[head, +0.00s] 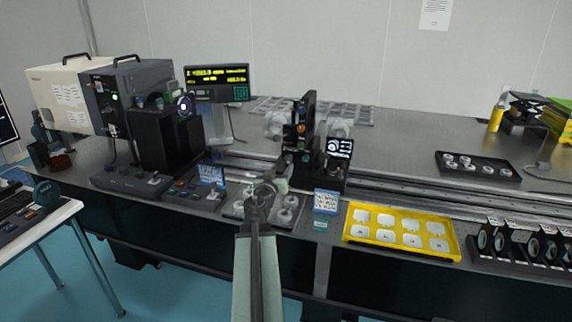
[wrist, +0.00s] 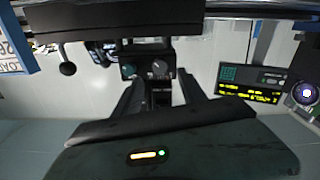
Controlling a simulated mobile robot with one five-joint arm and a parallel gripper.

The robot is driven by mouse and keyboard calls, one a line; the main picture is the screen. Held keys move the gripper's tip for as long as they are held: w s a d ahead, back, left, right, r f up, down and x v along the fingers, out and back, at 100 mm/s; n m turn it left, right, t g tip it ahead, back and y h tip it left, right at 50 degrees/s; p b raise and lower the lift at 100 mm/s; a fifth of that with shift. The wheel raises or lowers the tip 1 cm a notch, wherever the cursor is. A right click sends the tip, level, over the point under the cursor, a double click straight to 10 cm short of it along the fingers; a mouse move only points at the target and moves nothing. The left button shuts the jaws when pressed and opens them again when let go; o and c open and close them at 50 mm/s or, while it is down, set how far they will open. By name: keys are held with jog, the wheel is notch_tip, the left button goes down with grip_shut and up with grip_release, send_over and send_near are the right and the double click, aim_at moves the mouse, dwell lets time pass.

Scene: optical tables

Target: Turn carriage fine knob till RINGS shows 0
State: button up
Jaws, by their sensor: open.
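The dark carriage (head: 309,108) stands upright on the rail at mid-table, with small orange and teal knobs on its near side. A small screen (head: 339,147) beside it shows a white ring figure; its digits are too small to read. In the wrist view, a teal knob (wrist: 128,70) and a grey knob (wrist: 160,67) sit side by side on a black block. I cannot tell which is the fine knob. My gripper (head: 265,188) is in front of the carriage. It also shows in the wrist view (wrist: 160,92), its fingers apart and empty, short of the block.
A readout with yellow text (head: 217,73) stands at the back left, beside a black housing (head: 160,143). Grey parts (head: 287,214) sit below my gripper. A yellow tray (head: 352,238) lies to the right, and a blue-white label card (head: 326,200) stands before the rail.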

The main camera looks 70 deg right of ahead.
aim_at(287, 161)
jog(key=d, duration=0.7)
jog(key=shift+w, duration=0.25)
jog(key=shift+a, duration=0.1)
grip_shut()
jog(key=shift+n, duration=0.3)
jog(key=n, duration=0.4)
jog(key=shift+n, duration=2)
grip_release()
